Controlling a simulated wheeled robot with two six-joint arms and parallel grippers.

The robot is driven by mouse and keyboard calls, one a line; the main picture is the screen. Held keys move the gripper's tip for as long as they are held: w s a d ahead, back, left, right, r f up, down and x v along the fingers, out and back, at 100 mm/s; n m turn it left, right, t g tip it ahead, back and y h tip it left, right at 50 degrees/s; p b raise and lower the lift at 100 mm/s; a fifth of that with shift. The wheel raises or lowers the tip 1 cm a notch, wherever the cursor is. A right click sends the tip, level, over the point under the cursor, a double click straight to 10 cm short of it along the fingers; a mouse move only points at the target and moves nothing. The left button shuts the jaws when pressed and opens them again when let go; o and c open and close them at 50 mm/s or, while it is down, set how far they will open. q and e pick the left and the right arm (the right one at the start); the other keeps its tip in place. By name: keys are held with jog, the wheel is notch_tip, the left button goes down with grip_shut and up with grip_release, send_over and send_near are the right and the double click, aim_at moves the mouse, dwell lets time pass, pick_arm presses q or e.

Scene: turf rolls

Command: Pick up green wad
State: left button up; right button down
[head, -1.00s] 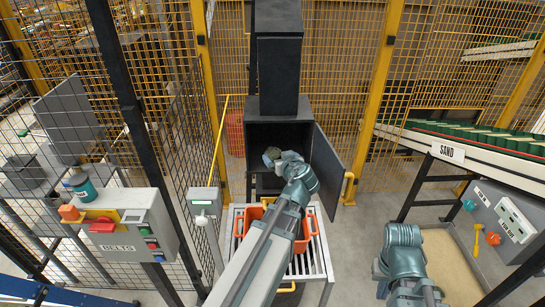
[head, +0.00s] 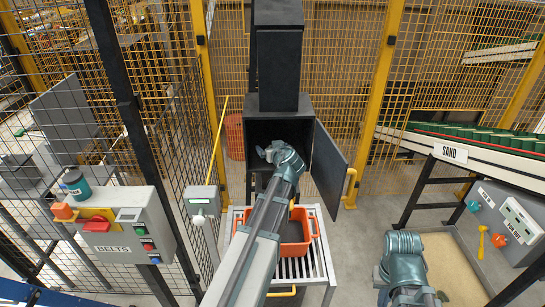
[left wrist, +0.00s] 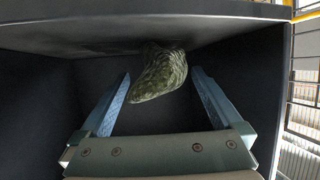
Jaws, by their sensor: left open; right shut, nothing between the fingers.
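The green wad (left wrist: 160,72) shows in the left wrist view as a dark, mottled green lump inside the black cabinet, near the upper edge of the opening. My left gripper (left wrist: 161,92) is open, with one blue finger on each side of the wad. Whether either finger touches it I cannot tell. In the head view my left gripper (head: 262,152) reaches into the open cabinet (head: 262,107), and I cannot make out the wad there. My right arm shows at the lower right, but its fingers are not in view.
The cabinet door (head: 329,165) stands open to the right, close to my left arm. An orange crate (head: 314,224) sits on a roller table below. A belts control box (head: 122,226) is at left, and a sand conveyor (head: 480,155) is at right. Yellow mesh fencing stands behind.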

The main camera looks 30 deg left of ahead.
pick_arm(q)
jog(key=shift+x, duration=0.85)
jog(key=shift+s+d, duration=0.1)
jog(key=shift+c, duration=0.2)
jog(key=c, duration=1.4)
jog(key=shift+r, duration=0.15)
